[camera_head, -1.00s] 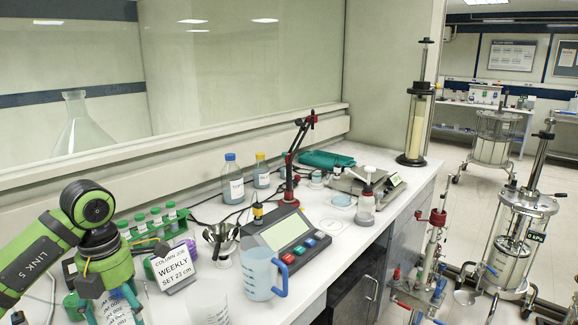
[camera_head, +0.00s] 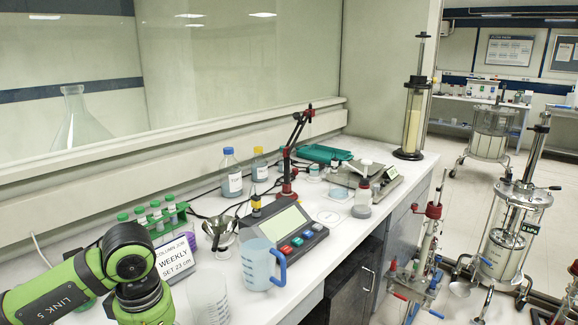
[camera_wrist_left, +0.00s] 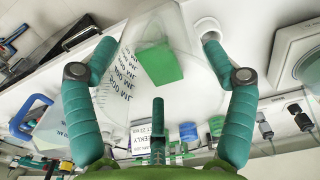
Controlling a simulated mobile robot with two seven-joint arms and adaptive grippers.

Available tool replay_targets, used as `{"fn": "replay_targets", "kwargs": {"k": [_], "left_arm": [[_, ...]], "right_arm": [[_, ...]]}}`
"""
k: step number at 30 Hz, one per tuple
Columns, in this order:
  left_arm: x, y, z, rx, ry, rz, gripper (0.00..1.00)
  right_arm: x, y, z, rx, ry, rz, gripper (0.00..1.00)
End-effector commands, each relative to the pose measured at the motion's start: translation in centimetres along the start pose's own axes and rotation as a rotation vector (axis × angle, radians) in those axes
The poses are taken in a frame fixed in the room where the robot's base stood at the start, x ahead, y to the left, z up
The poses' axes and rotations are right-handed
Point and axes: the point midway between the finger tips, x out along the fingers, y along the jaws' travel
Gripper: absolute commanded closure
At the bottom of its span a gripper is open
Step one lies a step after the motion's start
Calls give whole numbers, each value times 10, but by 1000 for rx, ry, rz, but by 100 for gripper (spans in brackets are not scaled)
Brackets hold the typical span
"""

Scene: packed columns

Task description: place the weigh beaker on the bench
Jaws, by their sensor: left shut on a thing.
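In the left wrist view my left gripper (camera_wrist_left: 158,48) has its two teal fingers on either side of a clear graduated beaker (camera_wrist_left: 140,90) and is shut on it. A green square shows through or in the beaker; I cannot tell which. The white bench (camera_head: 310,275) runs along the wall. Whether the held beaker touches it cannot be told. My right gripper is not in view.
A sign card (camera_head: 174,257), tube rack (camera_head: 160,219), metal funnel (camera_head: 218,230) and grey scale (camera_head: 283,228) crowd the bench. A narrow bare strip lies along the front edge.

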Motion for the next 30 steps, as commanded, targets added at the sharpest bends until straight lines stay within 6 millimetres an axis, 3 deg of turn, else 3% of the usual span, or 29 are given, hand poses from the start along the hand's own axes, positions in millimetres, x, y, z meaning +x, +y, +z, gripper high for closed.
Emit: {"fn": "replay_targets", "kwargs": {"k": [6,12,17,30], "left_arm": [[13,-8,37,562,-15,1,59],[20,-14,56,863,-28,6,59],[21,-15,60,940,-29,7,59],[22,-15,61,942,-32,8,59]], "right_arm": [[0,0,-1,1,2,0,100],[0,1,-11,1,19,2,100],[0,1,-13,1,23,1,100],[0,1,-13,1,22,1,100]]}}
